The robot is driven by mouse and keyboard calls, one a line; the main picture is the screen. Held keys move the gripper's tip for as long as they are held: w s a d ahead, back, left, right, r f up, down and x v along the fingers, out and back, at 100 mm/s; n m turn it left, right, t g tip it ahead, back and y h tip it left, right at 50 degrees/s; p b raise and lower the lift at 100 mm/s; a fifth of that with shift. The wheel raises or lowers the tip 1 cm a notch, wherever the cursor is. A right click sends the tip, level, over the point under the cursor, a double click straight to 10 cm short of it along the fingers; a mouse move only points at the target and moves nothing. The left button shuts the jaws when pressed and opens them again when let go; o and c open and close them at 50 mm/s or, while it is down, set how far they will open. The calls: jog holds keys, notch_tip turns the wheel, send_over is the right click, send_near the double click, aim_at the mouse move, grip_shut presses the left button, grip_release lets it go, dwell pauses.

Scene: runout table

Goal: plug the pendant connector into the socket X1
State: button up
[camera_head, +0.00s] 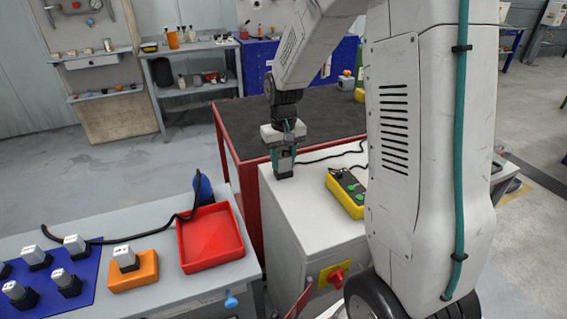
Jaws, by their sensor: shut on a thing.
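A black cable (330,156) runs from beside the gripper to the right, behind my arm. The yellow pendant (345,193) with green buttons lies on the cabinet top to the right of the gripper. I cannot make out socket X1, nor whether the connector touches the cabinet.
A red rotary switch (336,277) sits on the cabinet front. At left, a grey table holds a red tray (212,238), an orange block (133,272) and a blue mat (60,308) with several white-topped pieces. A dark-topped red bench (235,125) stands behind. My arm covers the right side.

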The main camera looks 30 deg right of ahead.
aim_at(282, 158)
jog(key=shift+r, duration=0.55)
jog(key=r, duration=0.1)
jog(key=a+r, duration=0.1)
jog(key=shift+s+r, duration=0.35)
jog(key=shift+s, duration=0.05)
jog(key=s+a+r, duration=0.1)
jog(key=s+a, duration=0.8)
jog(key=a, duration=0.2)
jog(key=shift+s+a, duration=0.15)
jog(key=shift+s, duration=0.15)
jog(key=shift+r, duration=0.1)
